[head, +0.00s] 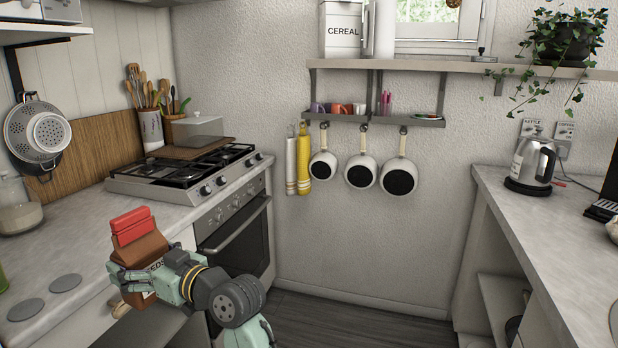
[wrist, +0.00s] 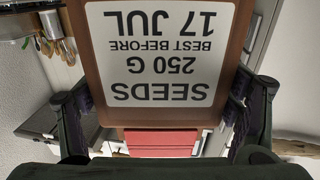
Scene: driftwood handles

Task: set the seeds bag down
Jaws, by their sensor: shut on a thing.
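The seeds bag (head: 140,247) is brown with a red top and a white label. In the wrist view the seeds bag (wrist: 160,112) fills the middle, its label reading "SEEDS 250 G" upside down. My gripper (head: 146,274) is shut on the bag, with a finger on each side of it. In the head view the bag is upright, red top up, in front of the left counter's edge. The gripper and wrist hide part of its lower right side. I cannot tell how high its base is relative to the counter.
The left counter (head: 75,240) has bare room, with grey discs (head: 65,283) at its near end and a glass jar (head: 17,205) against the wall. A stove (head: 180,180) stands beyond. The right counter (head: 560,215) carries a kettle (head: 531,163).

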